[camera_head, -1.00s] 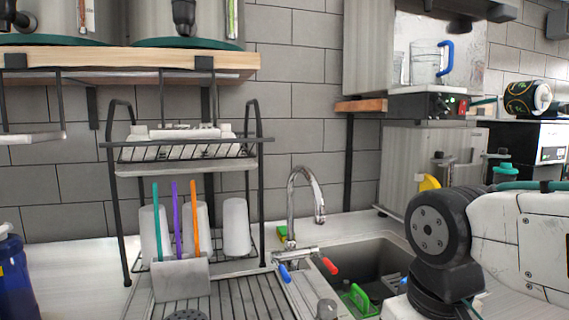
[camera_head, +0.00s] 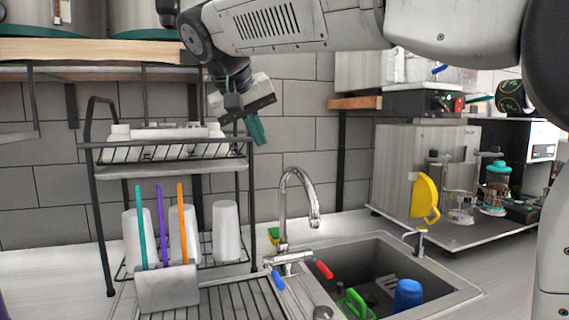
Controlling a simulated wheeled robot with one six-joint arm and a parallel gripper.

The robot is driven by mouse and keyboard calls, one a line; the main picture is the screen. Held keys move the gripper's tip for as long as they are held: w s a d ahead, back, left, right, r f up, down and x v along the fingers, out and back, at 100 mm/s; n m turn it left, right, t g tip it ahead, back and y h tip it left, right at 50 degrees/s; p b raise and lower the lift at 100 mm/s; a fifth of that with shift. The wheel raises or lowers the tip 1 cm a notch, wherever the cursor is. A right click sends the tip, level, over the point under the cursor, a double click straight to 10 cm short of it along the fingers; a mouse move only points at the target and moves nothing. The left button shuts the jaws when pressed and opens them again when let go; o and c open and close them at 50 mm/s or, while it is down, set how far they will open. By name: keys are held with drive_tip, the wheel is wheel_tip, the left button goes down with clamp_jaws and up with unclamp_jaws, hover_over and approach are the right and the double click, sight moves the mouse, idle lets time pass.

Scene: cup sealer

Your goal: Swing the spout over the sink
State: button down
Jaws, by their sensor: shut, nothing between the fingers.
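The chrome spout (camera_head: 299,190) is a tall gooseneck that rises behind the sink and curves to the right, its tip hanging near the back left corner of the basin. Its base has a blue handle (camera_head: 277,279) and a red handle (camera_head: 324,269). The sink (camera_head: 447,287) is a grey basin to the right of the spout. My gripper (camera_head: 257,130) is up and to the left of the spout, in front of the wall. Its teal fingers are shut and empty, pointing down, apart from the spout.
A black dish rack (camera_head: 98,200) with white cups stands left of the spout. A holder (camera_head: 168,288) with coloured sticks is in front of it. A green brush (camera_head: 357,304) and blue object (camera_head: 407,294) lie in the sink. A wooden shelf (camera_head: 90,53) is at upper left.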

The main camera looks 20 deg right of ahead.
drive_tip(key=w+d+f, duration=0.4)
drive_tip(key=d+f, duration=0.4)
drive_tip(key=shift+f, duration=0.15)
